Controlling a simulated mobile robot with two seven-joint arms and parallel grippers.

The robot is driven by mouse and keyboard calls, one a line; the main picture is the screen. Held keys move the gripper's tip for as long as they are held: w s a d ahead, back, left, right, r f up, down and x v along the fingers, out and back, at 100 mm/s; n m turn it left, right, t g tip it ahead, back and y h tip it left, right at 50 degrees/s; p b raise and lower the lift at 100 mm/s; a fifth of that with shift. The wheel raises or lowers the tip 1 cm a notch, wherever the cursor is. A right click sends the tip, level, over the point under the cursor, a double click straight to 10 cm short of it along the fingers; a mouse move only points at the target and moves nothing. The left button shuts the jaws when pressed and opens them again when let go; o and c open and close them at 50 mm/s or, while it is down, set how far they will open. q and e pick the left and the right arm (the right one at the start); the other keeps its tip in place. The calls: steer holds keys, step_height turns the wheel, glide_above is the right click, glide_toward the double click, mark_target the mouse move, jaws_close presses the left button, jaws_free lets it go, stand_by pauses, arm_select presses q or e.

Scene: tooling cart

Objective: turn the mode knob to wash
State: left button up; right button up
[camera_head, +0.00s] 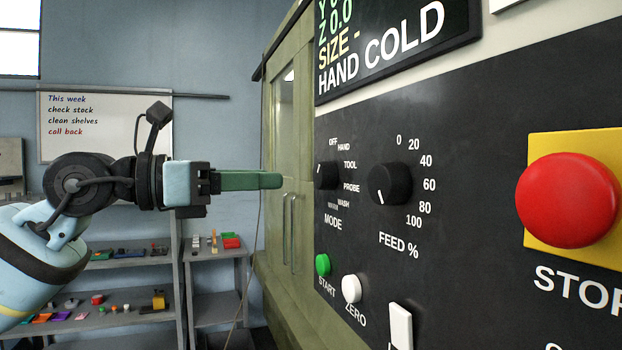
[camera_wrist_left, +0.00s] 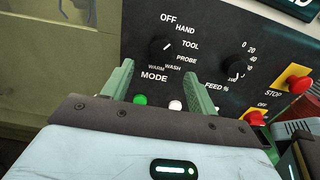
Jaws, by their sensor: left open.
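The black mode knob (camera_head: 327,174) is on the dark control panel, ringed by the labels OFF, HAND, TOOL, PROBE, WASH and WARM. A small light mark shows on it, but I cannot tell for sure which label it points to. It also shows in the left wrist view (camera_wrist_left: 160,48), beyond the gap between my fingers. My left gripper (camera_head: 281,180) is open and empty, its green fingers pointing at the panel, level with the knob and short of it. The two fingers also show in the wrist view (camera_wrist_left: 160,76). My right gripper is not in view.
The feed knob (camera_head: 389,184) sits right of the mode knob. Below are a green start button (camera_head: 323,264) and a white zero button (camera_head: 351,289). A big red stop button (camera_head: 567,200) juts out at right. Shelves (camera_head: 130,262) stand behind my left arm.

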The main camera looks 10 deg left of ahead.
mark_target(317, 177)
arm_select(q)
steer(key=p+x, duration=0.1)
steer(key=x, duration=0.5)
steer(key=shift+w+d+r, duration=0.1)
steer(key=shift+d, duration=0.1)
steer(key=shift+w+d, duration=0.45)
steer(key=shift+d, duration=0.1)
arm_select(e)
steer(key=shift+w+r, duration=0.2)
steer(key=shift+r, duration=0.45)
arm_select(q)
steer(key=shift+c, duration=0.2)
steer(key=c, duration=0.9)
steer(key=shift+c, duration=0.2)
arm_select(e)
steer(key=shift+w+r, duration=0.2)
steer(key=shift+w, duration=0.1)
